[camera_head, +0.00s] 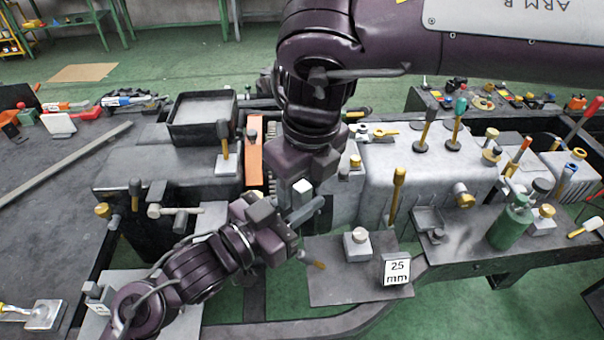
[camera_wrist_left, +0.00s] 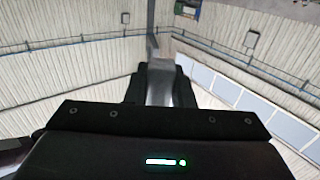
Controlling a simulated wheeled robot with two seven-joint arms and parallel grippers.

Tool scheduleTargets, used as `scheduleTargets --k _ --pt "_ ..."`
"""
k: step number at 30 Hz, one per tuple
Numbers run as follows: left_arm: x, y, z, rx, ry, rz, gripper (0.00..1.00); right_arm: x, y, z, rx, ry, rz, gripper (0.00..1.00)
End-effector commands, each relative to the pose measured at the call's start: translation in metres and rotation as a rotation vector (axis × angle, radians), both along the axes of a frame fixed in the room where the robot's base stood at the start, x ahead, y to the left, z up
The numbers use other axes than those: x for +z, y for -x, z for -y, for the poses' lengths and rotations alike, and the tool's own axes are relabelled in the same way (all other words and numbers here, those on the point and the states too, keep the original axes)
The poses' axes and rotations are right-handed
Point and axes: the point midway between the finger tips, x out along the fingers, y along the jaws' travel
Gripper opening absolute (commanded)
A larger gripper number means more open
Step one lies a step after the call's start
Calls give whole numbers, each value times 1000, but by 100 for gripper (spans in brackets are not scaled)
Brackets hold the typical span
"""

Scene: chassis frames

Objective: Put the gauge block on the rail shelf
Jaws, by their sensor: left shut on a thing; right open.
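My left gripper (camera_head: 303,213) reaches in from the lower left and is shut on a grey metal piece (camera_wrist_left: 160,85), seen between its dark fingers in the left wrist view. I cannot tell whether this piece is the gauge block. My right gripper (camera_head: 302,178) hangs from above and is open, close over the left one; a small pale cube (camera_head: 303,187) shows at its tips. A dark flat plate (camera_head: 335,290), possibly the rail shelf, lies right of the left gripper. A white face marked "25 mm" (camera_head: 397,270) is at its right front corner.
A pale block with a round knob (camera_head: 357,245) stands on the dark plate. A green bottle (camera_head: 510,225) stands to the right. Grey housings with upright knobbed levers (camera_head: 425,130) are behind. Green floor shows in front.

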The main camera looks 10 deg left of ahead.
Motion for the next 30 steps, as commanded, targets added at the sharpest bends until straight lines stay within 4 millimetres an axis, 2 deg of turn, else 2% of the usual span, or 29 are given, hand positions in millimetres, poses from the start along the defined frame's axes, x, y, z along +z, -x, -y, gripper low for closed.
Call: scheduleTargets --k 4,15,16,21,30 --pt "0 0 0 0 1 1 3 0 0 0 0 0 0 47" --pt "0 0 0 0 0 0 3 0 1 -1 2 -1 -1 0" --pt "0 0 0 0 0 0 23 1 1 -1 3 -2 -2 0" --pt "0 0 0 0 0 0 45 1 1 -1 2 -1 -1 0" --pt "-2 0 0 -1 1 -5 47 1 0 0 0 -1 0 0"
